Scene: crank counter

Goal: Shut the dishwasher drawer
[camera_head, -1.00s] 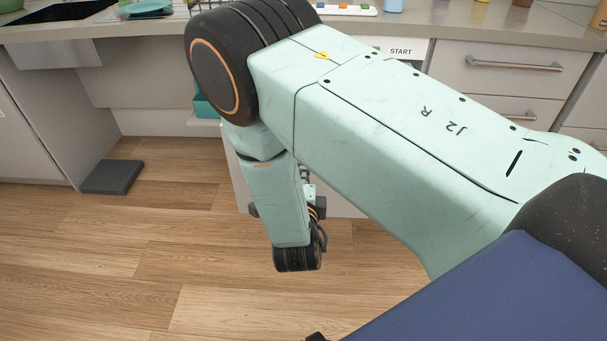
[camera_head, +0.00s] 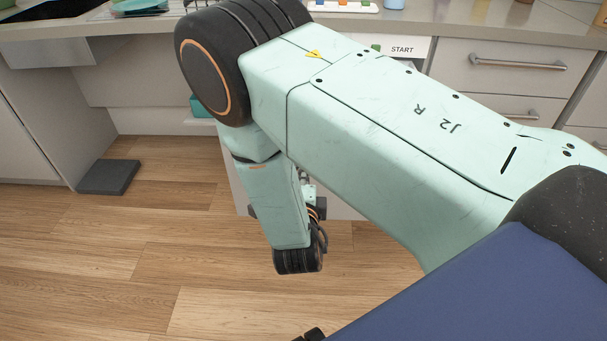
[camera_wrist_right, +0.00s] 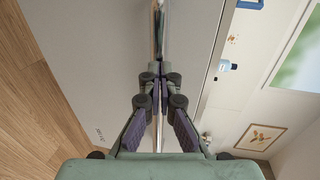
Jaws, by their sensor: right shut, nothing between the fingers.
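The dishwasher, with a white panel marked START (camera_head: 402,49), stands under the counter in the head view. My right arm hides most of it. A pale front panel (camera_head: 345,208), likely the drawer's, shows low behind my wrist. A teal item (camera_head: 204,106) and a pale ledge (camera_head: 198,127) show left of my arm. In the right wrist view, my right gripper (camera_wrist_right: 160,82) is shut and empty, in front of a large grey panel (camera_wrist_right: 110,50) and a shiny upright bar (camera_wrist_right: 158,30). I cannot tell whether it touches them. My left gripper is not in view.
The counter (camera_head: 420,20) runs along the back, with a green dish (camera_head: 140,5) at left. Closed drawers with a bar handle (camera_head: 515,62) are at right. A dark slab (camera_head: 109,177) lies on the wooden floor. Open floor (camera_head: 120,270) is at left and front.

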